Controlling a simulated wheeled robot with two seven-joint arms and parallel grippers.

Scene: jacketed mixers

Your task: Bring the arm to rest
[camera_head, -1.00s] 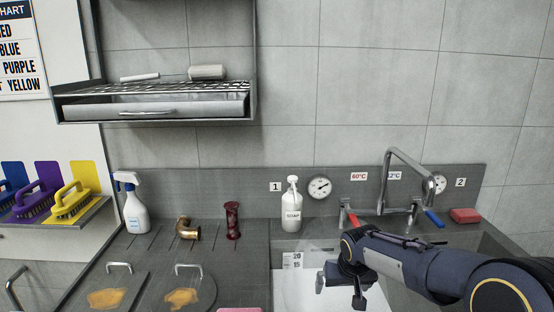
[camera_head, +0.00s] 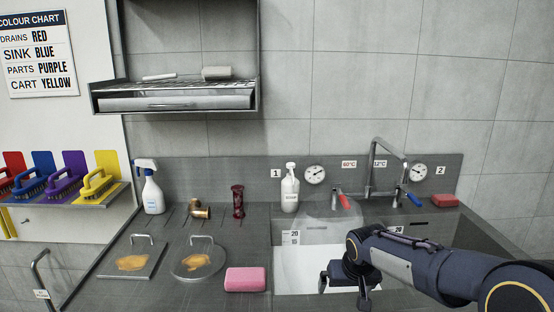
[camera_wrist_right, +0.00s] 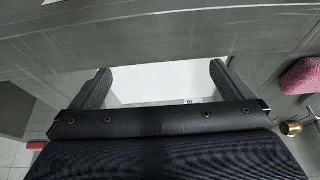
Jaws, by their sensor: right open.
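My right arm comes in from the lower right in the head view. Its gripper (camera_head: 345,288) hangs over the near part of the sink (camera_head: 300,283), pointing down. In the right wrist view the two fingers of my right gripper (camera_wrist_right: 160,88) stand wide apart with nothing between them. The pale sink basin shows beyond the fingers. My left gripper is in neither view.
A pink sponge (camera_head: 245,279) lies left of the sink. Two stained lids (camera_head: 133,262) (camera_head: 197,259), a brass elbow (camera_head: 199,210), a dark red fitting (camera_head: 238,202), a spray bottle (camera_head: 150,188) and a soap bottle (camera_head: 290,189) stand on the counter. A tap (camera_head: 374,165) rises behind the sink.

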